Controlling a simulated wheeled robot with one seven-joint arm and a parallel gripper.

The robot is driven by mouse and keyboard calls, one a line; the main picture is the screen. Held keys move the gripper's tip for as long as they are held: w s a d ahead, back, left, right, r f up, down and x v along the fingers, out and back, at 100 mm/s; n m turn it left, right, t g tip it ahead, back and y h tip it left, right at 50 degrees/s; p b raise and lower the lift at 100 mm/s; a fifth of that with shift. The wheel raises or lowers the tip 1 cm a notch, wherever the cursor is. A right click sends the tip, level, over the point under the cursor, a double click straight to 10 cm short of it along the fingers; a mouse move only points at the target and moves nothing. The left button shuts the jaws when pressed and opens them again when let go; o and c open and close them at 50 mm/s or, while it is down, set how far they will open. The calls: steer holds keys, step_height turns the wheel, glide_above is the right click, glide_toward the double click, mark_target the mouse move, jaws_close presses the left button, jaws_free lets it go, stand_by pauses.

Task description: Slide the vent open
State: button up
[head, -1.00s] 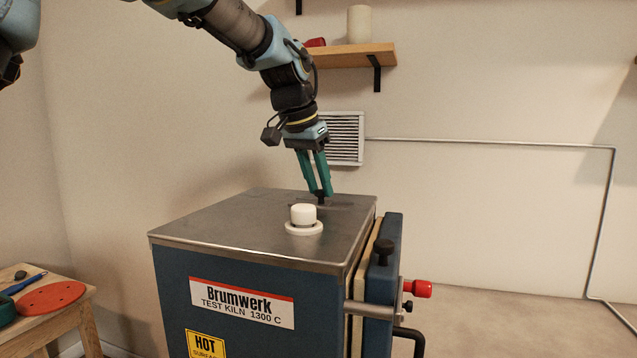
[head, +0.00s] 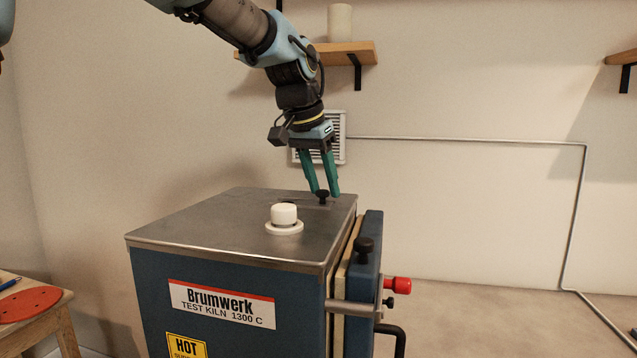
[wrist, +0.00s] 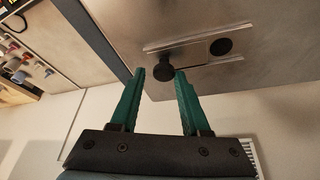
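The vent is on the kiln's metal top (head: 215,222). In the wrist view its slide plate (wrist: 190,54) lies between two thin rails, with a black knob (wrist: 163,71) at one end. A round dark hole (wrist: 220,46) shows uncovered just beyond the plate's other end. The knob also shows in the head view (head: 322,197), near the top's back right corner. My gripper (head: 325,193) is open, its green fingers pointing down, one on each side of the knob. The wrist view shows gaps between the knob and both fingertips (wrist: 160,76).
A white plug (head: 284,216) stands on the kiln top nearer the front. The kiln door (head: 367,240) with a red knob (head: 399,285) is at the right. A wall grille (head: 338,150) and a shelf (head: 345,52) are behind my arm. A stool (head: 40,310) stands at left.

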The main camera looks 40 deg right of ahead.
steer(key=shift+o, duration=1.3)
steer(key=b+v, duration=0.2)
steer(key=v, duration=0.8)
steer(key=shift+r, duration=0.4)
steer(key=shift+a, duration=0.1)
